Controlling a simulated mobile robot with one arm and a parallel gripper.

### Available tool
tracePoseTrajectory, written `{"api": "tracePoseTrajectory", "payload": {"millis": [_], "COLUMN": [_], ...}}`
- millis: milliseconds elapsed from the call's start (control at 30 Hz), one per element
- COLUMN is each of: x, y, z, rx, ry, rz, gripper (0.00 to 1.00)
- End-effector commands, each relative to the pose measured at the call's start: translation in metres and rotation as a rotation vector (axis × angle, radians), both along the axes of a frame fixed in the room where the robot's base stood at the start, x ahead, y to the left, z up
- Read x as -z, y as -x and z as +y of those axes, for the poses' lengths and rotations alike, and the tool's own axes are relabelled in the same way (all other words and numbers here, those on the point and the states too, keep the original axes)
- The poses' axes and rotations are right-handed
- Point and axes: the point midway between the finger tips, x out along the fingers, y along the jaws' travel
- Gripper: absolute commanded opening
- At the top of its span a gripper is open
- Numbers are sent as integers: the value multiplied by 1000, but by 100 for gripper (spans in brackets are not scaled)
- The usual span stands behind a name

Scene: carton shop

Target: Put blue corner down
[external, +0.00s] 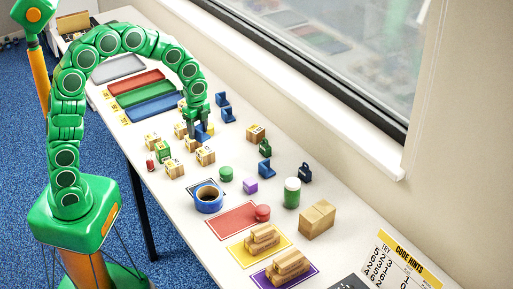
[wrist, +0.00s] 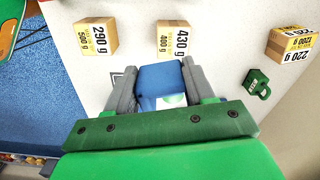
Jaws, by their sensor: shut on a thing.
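My gripper (external: 198,134) points down over the table among the small weight boxes. In the wrist view my gripper (wrist: 163,88) is shut on a blue corner (wrist: 160,75), with a grey finger on each side of it. The held blue corner (external: 203,132) also shows in the external view, partly covered by the fingers. I cannot tell whether it touches the table. Other blue corner pieces stand on the table: two behind my gripper, one at the back (external: 222,99) and one nearer (external: 227,114), and another (external: 265,168) further right.
Labelled boxes stand close by, such as the 430 g box (wrist: 174,40) and the 290 g box (wrist: 97,36). A blue tray (external: 152,107) lies left.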

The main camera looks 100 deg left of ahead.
Motion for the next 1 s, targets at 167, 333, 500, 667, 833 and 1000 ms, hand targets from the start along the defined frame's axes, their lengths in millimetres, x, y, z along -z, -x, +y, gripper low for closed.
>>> {"api": "tracePoseTrajectory", "payload": {"millis": [167, 333, 500, 667, 833, 1000], "x": [-2, -3, -10, -18, -31, -42], "y": [5, 2, -22, -62, -109, -154], "z": [-4, -5, -10, -25, -48, -79], "rx": [1, 3, 16, 38, 65, 94], "ry": [0, -1, -8, -11, -15, -18], "rz": [0, 0, -1, 6, 6, 5], "gripper": [25, 25, 25, 25, 25, 25]}}
